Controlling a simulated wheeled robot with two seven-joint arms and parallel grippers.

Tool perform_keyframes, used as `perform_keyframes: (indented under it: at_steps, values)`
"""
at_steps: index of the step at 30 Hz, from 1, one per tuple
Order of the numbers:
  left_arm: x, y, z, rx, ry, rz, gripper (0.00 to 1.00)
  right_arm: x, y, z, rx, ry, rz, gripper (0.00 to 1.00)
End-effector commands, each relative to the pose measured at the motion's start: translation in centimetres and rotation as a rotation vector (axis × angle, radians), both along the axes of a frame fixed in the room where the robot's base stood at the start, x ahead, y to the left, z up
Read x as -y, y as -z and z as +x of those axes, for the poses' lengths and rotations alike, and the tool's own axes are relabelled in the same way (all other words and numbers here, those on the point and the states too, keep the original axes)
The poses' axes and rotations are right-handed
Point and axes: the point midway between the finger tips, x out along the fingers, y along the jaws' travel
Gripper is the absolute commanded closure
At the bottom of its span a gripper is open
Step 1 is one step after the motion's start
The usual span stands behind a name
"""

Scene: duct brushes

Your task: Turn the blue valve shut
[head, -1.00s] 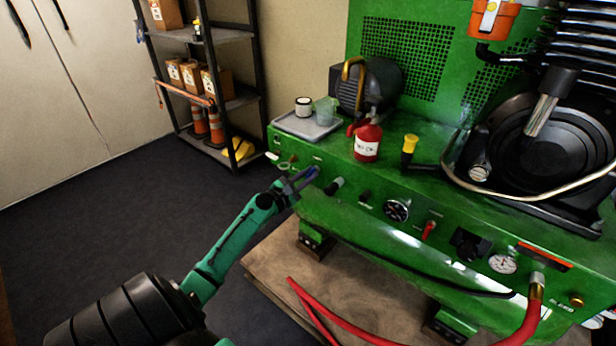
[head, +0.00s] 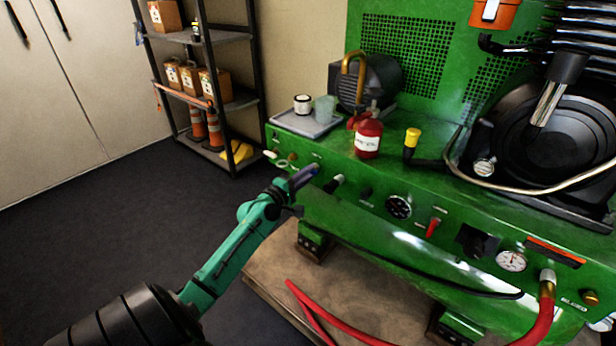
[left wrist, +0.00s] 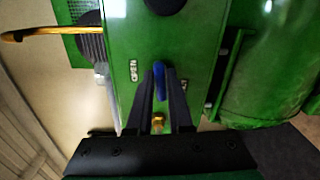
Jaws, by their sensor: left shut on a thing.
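The blue valve handle (left wrist: 160,79) is on the green machine's front panel in the left wrist view, with a brass fitting (left wrist: 158,121) close to it. My left gripper (left wrist: 161,85) is shut on the handle, with one dark finger on each side of it. An OPEN label (left wrist: 133,71) is left of the handle; another label (left wrist: 223,52), too small to read, is to the right. In the head view my left gripper (head: 300,181) is at the panel's left part and mostly hides the valve. My right gripper is not in view.
The green machine (head: 420,240) carries a black knob (head: 335,183), gauges and a red switch (head: 432,227) along the panel. A red bottle (head: 368,138) and a grey tray (head: 300,126) stand on top. A red hose (head: 345,328) lies below. The floor at left is clear.

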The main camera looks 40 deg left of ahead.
Motion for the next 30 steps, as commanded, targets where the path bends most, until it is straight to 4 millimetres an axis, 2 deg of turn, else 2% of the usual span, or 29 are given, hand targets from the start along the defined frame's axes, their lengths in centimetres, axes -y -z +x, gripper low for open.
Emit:
perform_keyframes:
  at_steps: [9,24,25,27,30]
  values:
    - [0.1,0.3,0.0,-0.006,0.002,0.121,1.0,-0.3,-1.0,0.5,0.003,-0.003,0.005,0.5]
    - [0.1,0.3,0.0,-0.007,0.002,0.141,1.0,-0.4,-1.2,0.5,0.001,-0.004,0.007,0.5]
    - [0.1,0.3,0.0,-0.008,0.003,0.141,0.78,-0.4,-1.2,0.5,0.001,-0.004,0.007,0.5]
    - [0.1,0.3,0.0,-0.007,0.002,0.141,0.54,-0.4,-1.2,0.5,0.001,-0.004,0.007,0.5]
    - [0.1,0.2,0.0,-0.006,0.002,0.141,0.54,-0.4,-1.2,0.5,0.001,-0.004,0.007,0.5]
